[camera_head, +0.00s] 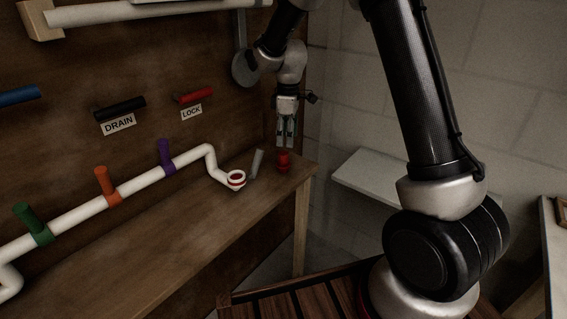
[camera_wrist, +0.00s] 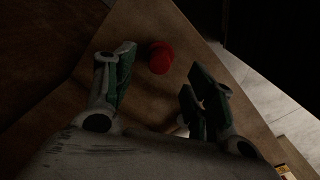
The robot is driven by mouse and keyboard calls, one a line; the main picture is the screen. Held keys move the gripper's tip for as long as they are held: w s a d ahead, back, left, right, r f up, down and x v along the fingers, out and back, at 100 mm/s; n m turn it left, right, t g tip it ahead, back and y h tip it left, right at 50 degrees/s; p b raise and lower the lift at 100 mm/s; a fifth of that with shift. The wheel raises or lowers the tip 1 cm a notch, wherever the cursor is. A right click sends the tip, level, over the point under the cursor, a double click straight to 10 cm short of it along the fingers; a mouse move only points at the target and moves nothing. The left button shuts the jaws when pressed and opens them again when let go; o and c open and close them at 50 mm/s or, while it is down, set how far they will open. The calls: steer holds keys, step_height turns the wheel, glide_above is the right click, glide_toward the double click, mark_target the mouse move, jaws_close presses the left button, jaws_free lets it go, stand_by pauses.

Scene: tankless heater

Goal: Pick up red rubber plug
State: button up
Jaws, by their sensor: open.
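The red rubber plug (camera_head: 283,161) stands on the wooden table near its far right corner. In the wrist view the plug (camera_wrist: 159,57) sits on the tabletop, ahead of the gap between the fingers and nearer the left finger. My gripper (camera_head: 287,139) points down just above the plug in the head view, apart from it. Its fingers with green pads are spread and empty; in the wrist view the gripper (camera_wrist: 158,90) shows both fingers apart.
The white pipe (camera_head: 136,185) runs along the table's back, with purple, orange and green handles. Its open end (camera_head: 237,177) with a red ring is left of the plug. A small grey upright piece (camera_head: 257,163) stands between them. The wooden table (camera_head: 180,240) is clear in front.

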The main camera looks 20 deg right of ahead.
steer(key=n, duration=0.1)
glide_above(283, 163)
steer(key=w, duration=0.3)
steer(key=f, duration=0.4)
steer(key=shift+s+d+f, duration=0.1)
steer(key=shift+s+f, duration=0.15)
steer(key=shift+f, duration=0.05)
steer(key=f, duration=0.4)
steer(key=s+f, duration=0.1)
steer(key=f, duration=0.1)
steer(key=shift+d+f, duration=0.15)
steer(key=shift+f, duration=0.15)
jaws_close()
